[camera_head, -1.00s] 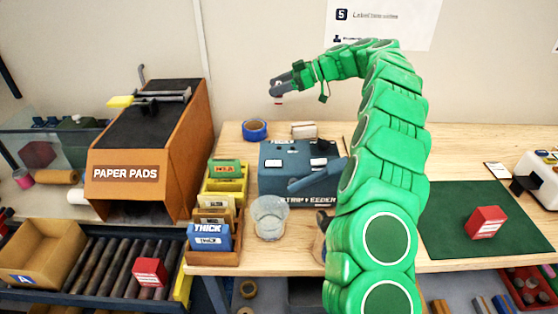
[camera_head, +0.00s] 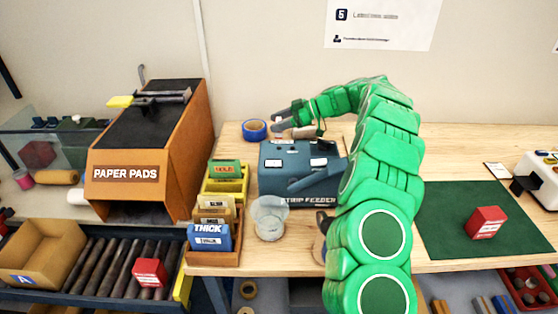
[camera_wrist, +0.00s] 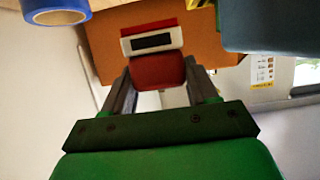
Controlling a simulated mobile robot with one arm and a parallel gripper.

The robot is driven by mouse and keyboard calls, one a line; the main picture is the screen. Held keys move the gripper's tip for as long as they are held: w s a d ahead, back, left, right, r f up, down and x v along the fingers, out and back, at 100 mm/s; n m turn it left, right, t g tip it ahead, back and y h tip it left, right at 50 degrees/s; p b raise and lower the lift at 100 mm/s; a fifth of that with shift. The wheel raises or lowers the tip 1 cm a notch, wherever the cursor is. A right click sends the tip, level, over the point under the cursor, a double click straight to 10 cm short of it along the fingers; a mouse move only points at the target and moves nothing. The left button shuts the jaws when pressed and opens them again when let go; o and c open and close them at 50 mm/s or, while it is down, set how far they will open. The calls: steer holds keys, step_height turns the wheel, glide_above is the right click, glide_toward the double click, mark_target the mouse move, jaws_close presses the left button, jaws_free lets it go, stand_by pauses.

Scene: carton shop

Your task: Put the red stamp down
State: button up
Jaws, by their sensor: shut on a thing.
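My gripper (camera_head: 278,119) is shut on the red stamp, above the far part of the bench behind the strip feeder. In the wrist view, the red stamp (camera_wrist: 157,72) sits between the two grey fingers of my gripper (camera_wrist: 160,68). It has a red body and a white end with a black panel. In the head view, the stamp is mostly hidden by my gripper and the strip feeder, and I cannot tell whether it touches the bench.
A blue tape roll (camera_head: 254,130) lies just left of my gripper. The teal strip feeder (camera_head: 283,178) stands in front of it. An orange paper pads box (camera_head: 125,174) is at the left. A green mat (camera_head: 450,225) with a red box (camera_head: 486,222) lies at the right.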

steer(key=shift+f, duration=5.4)
steer(key=shift+f, duration=0.1)
steer(key=o, duration=1.1)
steer(key=shift+c, duration=0.2)
steer(key=shift+d+r, duration=0.2)
steer(key=v, duration=1.1)
steer(key=shift+d, duration=0.3)
steer(key=shift+r, duration=0.15)
